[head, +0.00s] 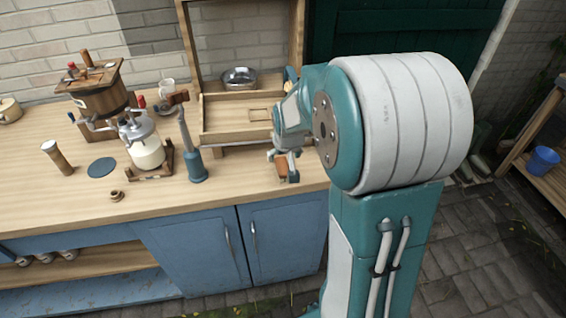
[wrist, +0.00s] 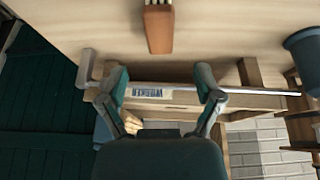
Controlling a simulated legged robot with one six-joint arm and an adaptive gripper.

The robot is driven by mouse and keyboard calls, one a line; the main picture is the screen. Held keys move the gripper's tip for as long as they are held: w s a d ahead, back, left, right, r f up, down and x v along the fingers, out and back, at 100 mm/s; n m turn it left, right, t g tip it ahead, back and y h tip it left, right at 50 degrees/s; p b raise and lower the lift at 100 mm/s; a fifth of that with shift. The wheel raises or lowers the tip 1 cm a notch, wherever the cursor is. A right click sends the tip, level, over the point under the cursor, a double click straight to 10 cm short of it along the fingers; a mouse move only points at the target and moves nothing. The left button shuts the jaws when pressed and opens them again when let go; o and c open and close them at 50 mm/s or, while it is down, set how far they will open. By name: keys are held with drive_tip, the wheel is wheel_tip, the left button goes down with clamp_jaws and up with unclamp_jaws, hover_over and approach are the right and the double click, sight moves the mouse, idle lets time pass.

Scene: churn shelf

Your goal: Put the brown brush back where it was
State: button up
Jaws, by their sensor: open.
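The brown brush (wrist: 158,28) lies on the pale wooden counter, at the top middle of the wrist view. In the head view the brush (head: 287,174) shows near the counter's front edge, just below my gripper (head: 284,156). In the wrist view my gripper (wrist: 161,88) is open, with its two fingers wide apart and nothing between them. The brush is beyond the fingertips in that view, and I see no contact. Part of the wooden shelf unit (head: 224,135) behind is hidden by my arm.
A blue-based stand (head: 196,165) with a brown top is left of my gripper. A metal bowl (head: 239,77) sits on the shelf unit. A metal bar (wrist: 250,91) crosses the wrist view.

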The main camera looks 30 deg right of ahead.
drive_tip(key=s+a+r+n, duration=0.2)
drive_tip(key=s+a+r, duration=0.7)
drive_tip(key=s+r, duration=0.25)
drive_tip(key=s+a+r+n+t+y, duration=0.1)
drive_tip(key=s+a, duration=0.3)
drive_tip(key=s, duration=0.7)
drive_tip(key=shift+a+r, duration=0.3)
drive_tip(key=shift+r, duration=0.25)
drive_tip(key=shift+w, duration=0.1)
